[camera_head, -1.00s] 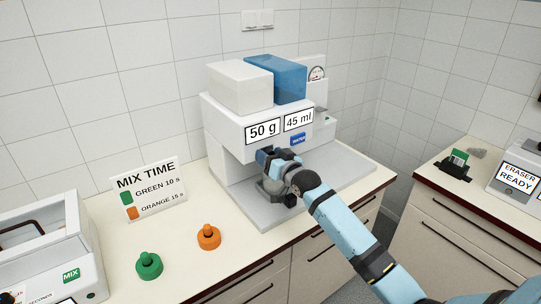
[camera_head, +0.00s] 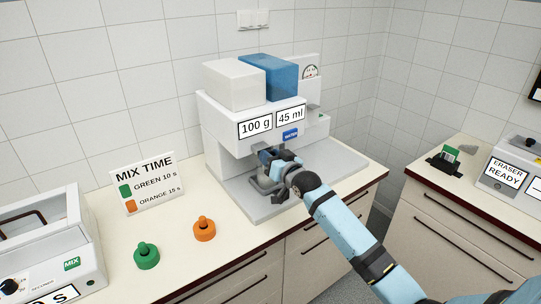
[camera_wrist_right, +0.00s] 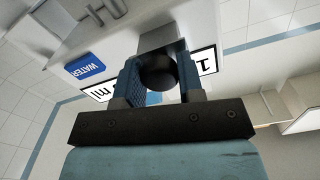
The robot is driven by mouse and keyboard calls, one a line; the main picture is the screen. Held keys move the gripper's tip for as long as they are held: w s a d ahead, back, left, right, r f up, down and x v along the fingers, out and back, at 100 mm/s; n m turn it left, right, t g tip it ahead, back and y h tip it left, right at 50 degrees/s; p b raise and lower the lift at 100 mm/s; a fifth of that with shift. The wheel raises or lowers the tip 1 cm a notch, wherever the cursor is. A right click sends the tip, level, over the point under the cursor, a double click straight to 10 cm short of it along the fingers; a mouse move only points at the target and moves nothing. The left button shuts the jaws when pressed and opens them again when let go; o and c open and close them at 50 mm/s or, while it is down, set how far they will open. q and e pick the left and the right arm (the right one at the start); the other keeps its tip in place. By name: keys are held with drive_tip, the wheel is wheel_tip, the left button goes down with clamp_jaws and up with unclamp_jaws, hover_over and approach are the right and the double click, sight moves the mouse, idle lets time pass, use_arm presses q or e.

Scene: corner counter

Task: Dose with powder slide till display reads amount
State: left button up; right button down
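The white dispenser (camera_head: 217,133) stands on the counter with a white box and a blue box on top. Its left display (camera_head: 255,125) reads "100 g"; the right display (camera_head: 291,115) reads "45 ml". My right gripper (camera_head: 267,157) is under the front panel. In the right wrist view its fingers sit on both sides of a dark round knob (camera_wrist_right: 157,72), apparently the powder slide's, and look shut on it. A grey curved part (camera_head: 264,187) shows below my gripper, mostly hidden. My left gripper is not in view.
A blue WATER button (camera_head: 290,134) is right of my gripper, under the displays. A MIX TIME sign (camera_head: 146,182), a green knobbed piece (camera_head: 146,257), an orange one (camera_head: 204,230) and a mixer (camera_head: 40,240) stand left. An eraser machine (camera_head: 512,180) is far right.

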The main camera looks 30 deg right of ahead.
drive_tip(key=shift+s+f, duration=0.15)
drive_tip(key=shift+s, duration=0.1)
drive_tip(key=c, duration=1.1)
unclamp_jaws()
drive_tip(key=o, duration=0.4)
drive_tip(key=shift+c, duration=0.2)
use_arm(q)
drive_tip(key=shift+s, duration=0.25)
use_arm(e)
drive_tip(key=shift+s, duration=0.15)
